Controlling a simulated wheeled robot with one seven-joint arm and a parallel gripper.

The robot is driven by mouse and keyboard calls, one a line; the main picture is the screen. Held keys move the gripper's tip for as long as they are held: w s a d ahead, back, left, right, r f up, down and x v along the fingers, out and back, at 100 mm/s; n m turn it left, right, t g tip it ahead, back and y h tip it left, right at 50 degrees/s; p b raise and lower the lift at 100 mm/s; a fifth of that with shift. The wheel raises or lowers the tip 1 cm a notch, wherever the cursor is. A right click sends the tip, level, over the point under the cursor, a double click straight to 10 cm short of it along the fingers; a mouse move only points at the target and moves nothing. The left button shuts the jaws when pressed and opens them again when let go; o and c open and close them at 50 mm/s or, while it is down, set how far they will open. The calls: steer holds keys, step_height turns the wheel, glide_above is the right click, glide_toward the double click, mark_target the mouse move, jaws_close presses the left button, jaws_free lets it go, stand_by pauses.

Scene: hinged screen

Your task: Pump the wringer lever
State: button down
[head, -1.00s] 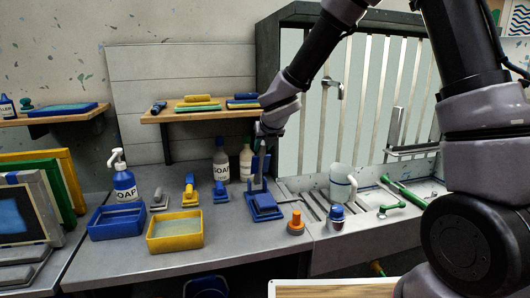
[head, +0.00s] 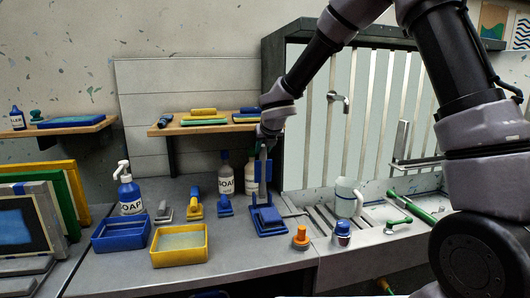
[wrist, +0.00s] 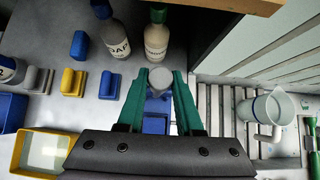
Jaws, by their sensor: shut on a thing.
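The blue wringer (head: 268,218) stands on the grey bench near the left end of the slatted drain. Its lever (head: 263,170) stands up from it, close to vertical. My gripper (head: 269,138) is at the lever's top in the head view. In the wrist view, the green fingers of my gripper (wrist: 159,84) are shut on the lever's round grey end (wrist: 158,77). Part of the blue wringer (wrist: 156,124) shows below, between the fingers; the rest is hidden behind my gripper's body.
A yellow tray (head: 180,246) and blue tray (head: 121,235) lie left. A wooden shelf (head: 190,129) hangs close behind my gripper.

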steer(key=shift+w+a, duration=0.1)
steer(key=shift+w, duration=0.3)
steer(key=shift+s, duration=0.1)
steer(key=s+d+f, duration=0.2)
steer(key=s, duration=0.4)
steer(key=shift+s, duration=0.4)
steer(key=s+d+f, duration=0.1)
steer(key=s+f, duration=0.3)
steer(key=s, duration=0.1)
steer(key=shift+s+d+f, duration=0.2)
steer(key=shift+s+d, duration=0.1)
steer(key=shift+s, duration=0.05)
steer(key=shift+f, duration=0.1)
